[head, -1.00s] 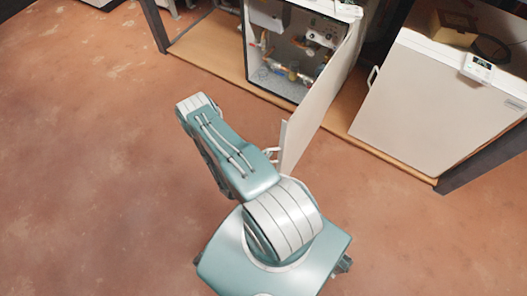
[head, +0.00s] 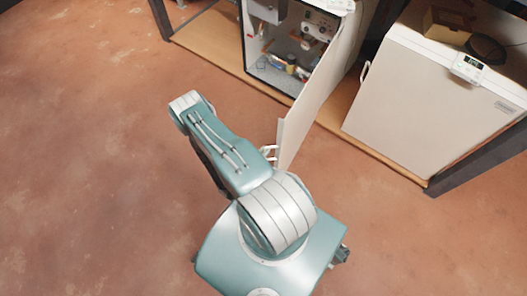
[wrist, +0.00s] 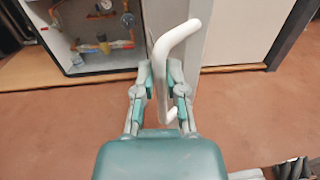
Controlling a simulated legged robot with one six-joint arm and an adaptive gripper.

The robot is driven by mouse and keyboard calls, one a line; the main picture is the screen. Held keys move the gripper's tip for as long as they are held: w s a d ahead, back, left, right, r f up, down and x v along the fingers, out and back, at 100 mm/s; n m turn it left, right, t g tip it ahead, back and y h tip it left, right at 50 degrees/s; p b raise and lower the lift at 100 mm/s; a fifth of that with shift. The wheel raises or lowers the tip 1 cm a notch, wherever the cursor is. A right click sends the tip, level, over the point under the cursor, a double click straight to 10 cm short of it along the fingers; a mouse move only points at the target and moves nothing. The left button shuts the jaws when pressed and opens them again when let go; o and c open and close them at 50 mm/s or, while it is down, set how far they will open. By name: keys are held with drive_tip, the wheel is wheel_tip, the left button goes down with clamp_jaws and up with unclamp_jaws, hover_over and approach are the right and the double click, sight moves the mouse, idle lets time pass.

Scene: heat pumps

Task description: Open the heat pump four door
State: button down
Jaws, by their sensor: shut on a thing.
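The heat pump door (head: 312,106) is a tall white panel. It stands swung well out from the open cabinet (head: 290,52), with pipes and gauges showing inside. The white door handle (wrist: 166,62) is a bent bar that runs between my gripper's fingers in the wrist view. My gripper (wrist: 160,98) is shut on this handle. In the head view my arm mostly hides the gripper, and a bit of the handle (head: 269,152) shows at the door's free edge. The door's edge (wrist: 190,42) is just beyond the handle in the wrist view.
A second white unit (head: 430,100) with a closed front and handle stands to the right, with a box (head: 447,22) on top. Both units stand on a wooden base board (head: 215,62) between dark frame posts. The reddish floor (head: 90,150) to the left is clear.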

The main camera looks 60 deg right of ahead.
drive_tip(key=c, duration=1)
unclamp_jaws()
drive_tip(key=shift+o, duration=0.2)
drive_tip(key=w+a, duration=0.1)
drive_tip(key=a, duration=1.1)
drive_tip(key=shift+w, duration=0.15)
drive_tip(key=w+a+r+m+g+y, duration=0.1)
drive_tip(key=w+a+r+m+y, duration=0.2)
drive_tip(key=r, duration=0.6)
drive_tip(key=w+a+r+m+g+y, duration=0.1)
drive_tip(key=w+r+m+g+y, duration=0.25)
drive_tip(key=r, duration=0.65)
drive_tip(key=w+a+r+m+y, duration=0.2)
drive_tip(key=w+r+m, duration=0.25)
drive_tip(key=r, duration=0.45)
drive_tip(key=s+a+r+m+t+y, duration=0.2)
drive_tip(key=s+r+t+y, duration=0.1)
drive_tip(key=r, duration=0.5)
drive_tip(key=s+a+r+m+t+y, duration=0.2)
drive_tip(key=s+a+r+t+y, duration=0.1)
drive_tip(key=r, duration=0.6)
drive_tip(key=s+a+r+m+t+y, duration=0.2)
drive_tip(key=s+a+r+t+y, duration=0.1)
drive_tip(key=r, duration=0.5)
drive_tip(key=s+t, duration=0.1)
drive_tip(key=t, duration=0.1)
drive_tip(key=shift+s+a+r+t, duration=0.2)
drive_tip(key=shift+r+t, duration=0.15)
drive_tip(key=shift+r, duration=0.05)
